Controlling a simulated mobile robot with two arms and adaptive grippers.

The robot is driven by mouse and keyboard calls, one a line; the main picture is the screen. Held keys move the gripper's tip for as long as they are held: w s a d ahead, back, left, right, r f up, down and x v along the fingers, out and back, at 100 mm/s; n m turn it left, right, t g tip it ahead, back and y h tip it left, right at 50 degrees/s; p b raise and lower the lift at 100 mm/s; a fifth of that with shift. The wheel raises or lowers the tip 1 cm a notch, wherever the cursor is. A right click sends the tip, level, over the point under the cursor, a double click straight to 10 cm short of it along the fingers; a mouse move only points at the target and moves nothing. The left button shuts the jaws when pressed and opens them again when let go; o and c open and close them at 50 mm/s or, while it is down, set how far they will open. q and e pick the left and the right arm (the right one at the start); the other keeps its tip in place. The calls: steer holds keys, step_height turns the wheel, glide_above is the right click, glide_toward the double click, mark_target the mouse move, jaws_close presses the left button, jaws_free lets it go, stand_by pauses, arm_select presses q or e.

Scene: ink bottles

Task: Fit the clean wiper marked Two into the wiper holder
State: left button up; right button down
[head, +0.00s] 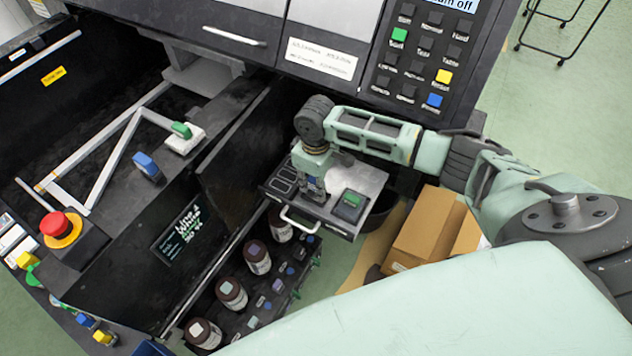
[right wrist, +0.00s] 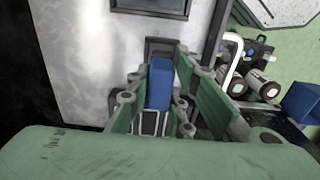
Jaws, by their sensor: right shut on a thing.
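My right gripper (head: 313,192) points down at a grey metal tray (head: 372,180) beside the machine. It is shut on a blue block (right wrist: 160,83), which I take to be the wiper; no mark on it is readable. The block stands between the green fingers, close to dark slots (right wrist: 150,123) in the tray; I cannot tell whether it touches them. The slots also show in the head view (head: 283,180). I cannot tell which part is the wiper holder. My left gripper is out of view.
Several brown ink bottles (head: 231,293) stand in a dark rack below the tray. Cardboard boxes (head: 425,228) are at right. The open machine bay holds a green-topped block (head: 182,130), a blue block (head: 147,165) and a red stop button (head: 60,226). Green floor lies beyond.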

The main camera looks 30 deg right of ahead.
steer(key=shift+f, duration=0.65)
stand_by(0.5)
steer(key=shift+f, duration=0.45)
steer(key=c, duration=1.5)
jaws_free()
steer(key=shift+r, duration=0.1)
step_height(320, 180, up, 8)
steer(key=p, duration=0.9)
